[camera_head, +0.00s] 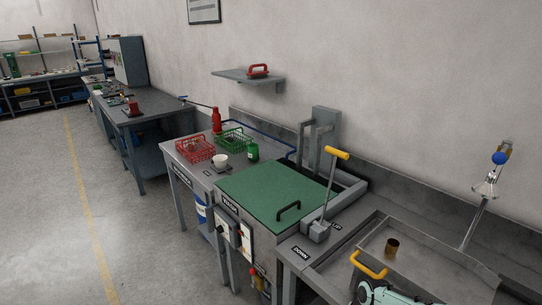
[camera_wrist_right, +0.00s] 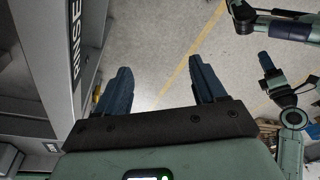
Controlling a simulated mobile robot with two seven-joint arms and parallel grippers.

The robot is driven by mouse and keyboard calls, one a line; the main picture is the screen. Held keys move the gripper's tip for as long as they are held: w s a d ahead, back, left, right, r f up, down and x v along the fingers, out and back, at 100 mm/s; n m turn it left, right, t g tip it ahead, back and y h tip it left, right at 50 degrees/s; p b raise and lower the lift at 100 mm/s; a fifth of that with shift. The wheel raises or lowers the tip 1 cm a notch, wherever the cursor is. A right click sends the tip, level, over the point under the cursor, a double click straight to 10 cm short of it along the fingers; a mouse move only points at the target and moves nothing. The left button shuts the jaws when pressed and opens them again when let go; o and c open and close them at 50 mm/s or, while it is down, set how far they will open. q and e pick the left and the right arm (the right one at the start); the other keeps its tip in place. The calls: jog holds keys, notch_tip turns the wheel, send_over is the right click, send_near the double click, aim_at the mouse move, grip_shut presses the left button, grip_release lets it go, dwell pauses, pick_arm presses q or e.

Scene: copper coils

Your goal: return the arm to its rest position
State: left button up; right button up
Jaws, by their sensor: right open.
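My right gripper (camera_wrist_right: 162,92) shows in the right wrist view. Its two dark blue fingers are spread apart, with nothing between them and bare floor beyond. A grey unit with a RINSE label (camera_wrist_right: 75,40) stands close on its left. A teal and dark part of my arm (camera_head: 385,294) shows at the bottom edge of the head view; the right gripper itself is not seen there. My other arm (camera_wrist_right: 290,25) shows at the right of the wrist view; its finger opening is unclear.
A green lid (camera_head: 265,192) with a black handle covers the middle unit. A yellow-handled lever (camera_head: 329,190) stands beside it. A red basket (camera_head: 194,149), green basket (camera_head: 236,139), white cup (camera_head: 220,161) and bottles sit on the left table. Open floor lies left.

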jog(key=s+a+f+m+y, duration=0.1)
jog(key=s+a+f+m, duration=0.25)
jog(key=s+f, duration=0.35)
jog(key=s+a+f+m+y, duration=0.1)
jog(key=s+a+f+m, duration=0.1)
jog(key=s+f+m, duration=0.5)
jog(key=s+a+f+m, duration=0.1)
jog(key=s+f+m, duration=0.3)
jog(key=s, duration=0.3)
jog(key=s+a+f+m, duration=0.1)
jog(key=s+f+m, duration=0.3)
jog(key=s, duration=0.4)
jog(key=shift+s+a+f+g+h, duration=0.3)
jog(key=shift+a+f, duration=0.05)
jog(key=shift+f, duration=0.3)
jog(key=shift+m, duration=0.25)
